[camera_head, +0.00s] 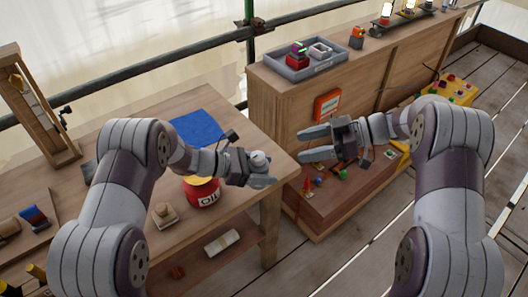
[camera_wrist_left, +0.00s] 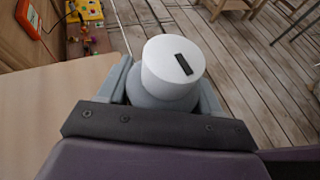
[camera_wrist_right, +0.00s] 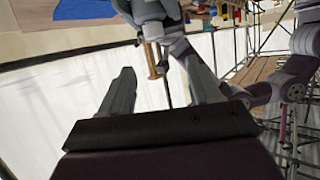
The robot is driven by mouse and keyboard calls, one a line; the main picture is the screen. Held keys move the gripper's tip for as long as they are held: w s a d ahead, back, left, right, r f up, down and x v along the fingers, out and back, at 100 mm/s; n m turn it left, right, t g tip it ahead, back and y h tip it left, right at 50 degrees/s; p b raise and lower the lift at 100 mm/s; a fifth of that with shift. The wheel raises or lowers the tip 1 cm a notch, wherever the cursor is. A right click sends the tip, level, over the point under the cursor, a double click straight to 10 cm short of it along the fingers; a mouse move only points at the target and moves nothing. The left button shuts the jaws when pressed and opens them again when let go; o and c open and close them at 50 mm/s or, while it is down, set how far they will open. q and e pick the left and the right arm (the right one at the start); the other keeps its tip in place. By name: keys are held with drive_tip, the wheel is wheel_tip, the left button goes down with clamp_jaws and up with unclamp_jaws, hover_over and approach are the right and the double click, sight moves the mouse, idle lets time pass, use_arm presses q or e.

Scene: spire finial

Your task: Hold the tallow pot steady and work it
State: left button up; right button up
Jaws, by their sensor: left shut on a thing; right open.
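A small pale grey-white round pot (camera_head: 258,159), which I take to be the tallow pot, is in my left gripper (camera_head: 262,181) by the right edge of the wooden table. In the left wrist view the pot (camera_wrist_left: 172,72) stands between the two fingers and has a dark slot on its white top. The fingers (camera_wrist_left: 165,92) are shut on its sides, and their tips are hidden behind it. My right gripper (camera_head: 316,143) is open and empty, to the right of the pot and apart from it. In the right wrist view its fingers (camera_wrist_right: 163,85) are spread with nothing between them.
A red oil can (camera_head: 203,194), a blue cloth (camera_head: 196,128) and a small wooden block (camera_head: 165,214) are on the table (camera_head: 225,222). A grey tray (camera_head: 305,72) with parts stands on the wooden cabinet behind. An orange box (camera_head: 327,104) is on the cabinet's front.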

sight(263, 154)
drive_tip(key=x, duration=0.8)
drive_tip(key=w+f+x, duration=0.1)
drive_tip(key=x, duration=0.3)
drive_tip(key=shift+d, duration=0.2)
drive_tip(key=c, duration=1.1)
drive_tip(key=shift+o, duration=0.2)
drive_tip(key=shift+n, duration=0.3)
